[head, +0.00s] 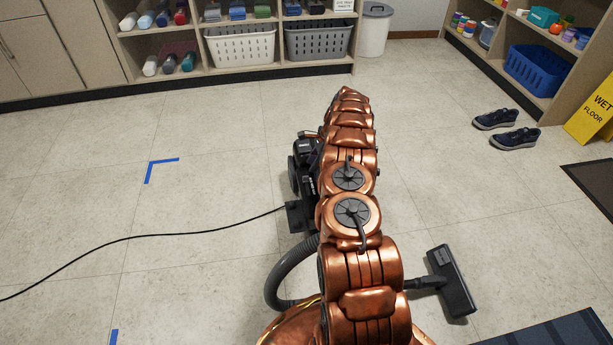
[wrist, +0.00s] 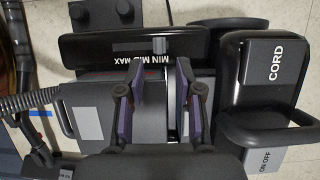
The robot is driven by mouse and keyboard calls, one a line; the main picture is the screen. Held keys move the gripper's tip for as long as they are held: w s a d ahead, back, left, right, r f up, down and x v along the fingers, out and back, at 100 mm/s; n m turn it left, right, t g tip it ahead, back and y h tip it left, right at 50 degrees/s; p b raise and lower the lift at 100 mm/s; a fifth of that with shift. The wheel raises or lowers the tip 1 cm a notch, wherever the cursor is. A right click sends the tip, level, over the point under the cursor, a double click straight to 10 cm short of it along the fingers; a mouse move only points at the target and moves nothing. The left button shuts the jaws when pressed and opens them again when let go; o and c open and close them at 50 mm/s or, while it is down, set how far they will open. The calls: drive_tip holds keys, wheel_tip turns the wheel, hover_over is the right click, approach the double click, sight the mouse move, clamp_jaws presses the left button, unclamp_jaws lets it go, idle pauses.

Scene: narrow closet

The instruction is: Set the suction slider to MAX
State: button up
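The black vacuum cleaner (head: 297,175) stands on the floor, mostly hidden behind my arm in the head view. In the wrist view its dark panel (wrist: 90,48) carries a MIN MID MAX label. A grey slot with a lighter grey slider knob (wrist: 160,46) lies just above the label. Contact with the panel cannot be told. The head view hides my gripper.
A CORD button (wrist: 270,62) and an ON OFF button (wrist: 262,160) are on the vacuum at right. The hose (head: 285,275), floor head (head: 452,281) and cord (head: 130,237) lie around it. Shoes (head: 514,138) and a wet-floor sign (head: 594,112) are at right. Left floor is mostly clear.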

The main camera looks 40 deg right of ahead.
sight(307, 176)
drive_tip(key=b+x, duration=0.1)
drive_tip(key=x, duration=0.5)
drive_tip(key=shift+a+f+b, duration=0.15)
drive_tip(key=shift+f+b, duration=0.1)
drive_tip(key=shift+b, duration=0.1)
clamp_jaws()
idle(0.3)
